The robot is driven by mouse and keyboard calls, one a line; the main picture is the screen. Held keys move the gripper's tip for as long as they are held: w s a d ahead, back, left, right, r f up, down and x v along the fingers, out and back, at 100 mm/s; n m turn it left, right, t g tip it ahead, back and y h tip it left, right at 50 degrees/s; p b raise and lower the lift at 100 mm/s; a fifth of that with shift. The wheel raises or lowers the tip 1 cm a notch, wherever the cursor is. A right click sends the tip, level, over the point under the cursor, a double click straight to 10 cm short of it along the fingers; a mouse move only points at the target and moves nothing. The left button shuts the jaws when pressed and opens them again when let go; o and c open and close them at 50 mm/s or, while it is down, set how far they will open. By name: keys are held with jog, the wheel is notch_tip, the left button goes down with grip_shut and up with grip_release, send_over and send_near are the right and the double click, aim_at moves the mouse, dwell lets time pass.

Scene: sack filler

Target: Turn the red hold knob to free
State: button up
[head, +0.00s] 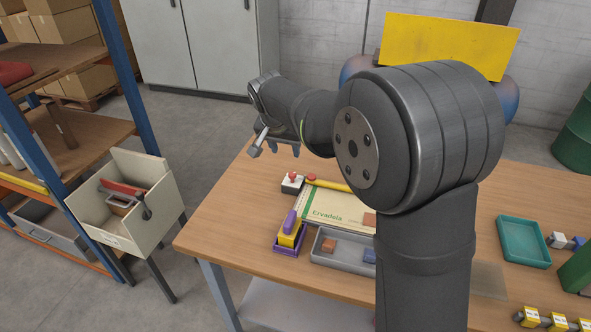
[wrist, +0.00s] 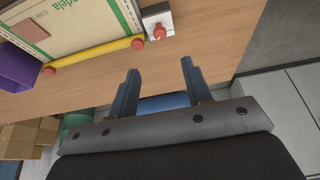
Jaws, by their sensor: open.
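A small white box (head: 291,187) with a red knob (head: 293,176) on top stands on the wooden table, near its back left edge. In the wrist view the white box (wrist: 150,13) and its red knob (wrist: 159,31) lie above the fingertips. A yellow bar (head: 330,185) with red ends lies beside it along the sack's edge; its near red end (wrist: 137,43) shows in the wrist view. My gripper (head: 284,150) is open and empty, above and apart from the box. Its fingers (wrist: 160,66) show bare. The knob's setting is too small to read.
A cream "Ervadela" sack (head: 335,203) lies flat on the table. A purple tray (head: 289,249) with a yellow and purple item and a grey tray (head: 345,265) with blocks stand in front. A teal tray (head: 523,243) is at right. My arm hides the table's middle.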

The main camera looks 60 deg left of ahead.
aim_at(292, 174)
jog(key=x, duration=1.3)
jog(key=shift+f, duration=0.1)
grip_shut()
